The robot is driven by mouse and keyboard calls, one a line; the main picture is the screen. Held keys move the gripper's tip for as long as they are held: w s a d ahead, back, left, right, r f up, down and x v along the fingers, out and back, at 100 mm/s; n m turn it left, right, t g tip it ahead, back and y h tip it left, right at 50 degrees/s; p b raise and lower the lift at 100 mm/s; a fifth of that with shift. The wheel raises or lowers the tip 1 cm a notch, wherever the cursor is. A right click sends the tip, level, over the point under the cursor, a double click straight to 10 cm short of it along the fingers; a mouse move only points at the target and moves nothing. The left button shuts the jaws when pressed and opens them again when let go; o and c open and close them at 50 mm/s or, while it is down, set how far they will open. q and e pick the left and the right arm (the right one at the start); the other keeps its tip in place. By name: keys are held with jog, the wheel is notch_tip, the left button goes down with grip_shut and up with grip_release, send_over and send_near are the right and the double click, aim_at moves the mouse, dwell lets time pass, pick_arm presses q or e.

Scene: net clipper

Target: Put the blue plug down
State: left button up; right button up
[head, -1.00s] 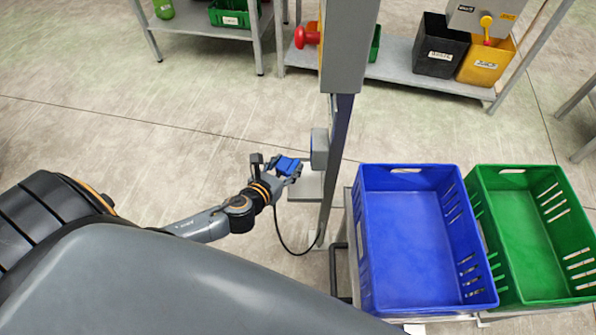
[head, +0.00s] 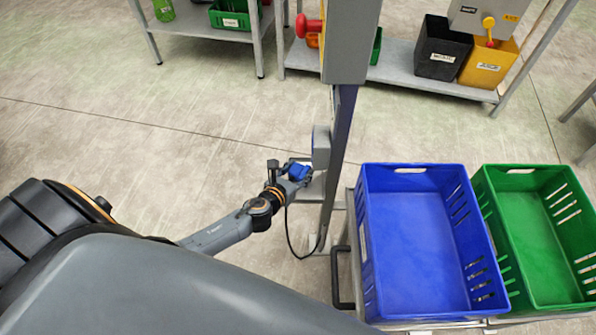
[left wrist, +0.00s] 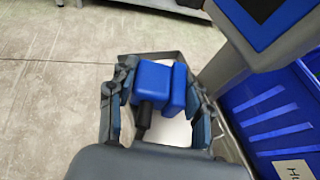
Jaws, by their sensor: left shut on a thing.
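The blue plug (head: 301,172) is held in my left gripper (head: 298,177) beside the grey post. In the left wrist view the plug (left wrist: 152,82) is a blue block with a black cable end (left wrist: 143,118), between the two fingers of my left gripper (left wrist: 160,100). A second blue slab (left wrist: 178,88) sits right against its right side. A small pale shelf (head: 335,203) on the post lies beneath the gripper; in the left wrist view a white surface shows below the plug. I cannot tell whether the plug touches it. My right gripper is not in view.
A grey box (head: 321,148) on the post (head: 345,120) is close to the gripper. A black cable (head: 290,235) hangs below the hand. A blue crate (head: 425,240) and a green crate (head: 535,235) stand at right. Shelves with bins are at the back.

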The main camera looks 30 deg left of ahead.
pick_arm(q)
jog(key=shift+f+b, duration=0.3)
jog(key=o, duration=1.2)
jog(key=shift+r, duration=0.1)
jog(key=shift+r+p, duration=0.25)
jog(key=shift+p, duration=0.1)
jog(key=p+v, duration=0.1)
jog(key=v, duration=1.1)
jog(key=shift+f, duration=0.15)
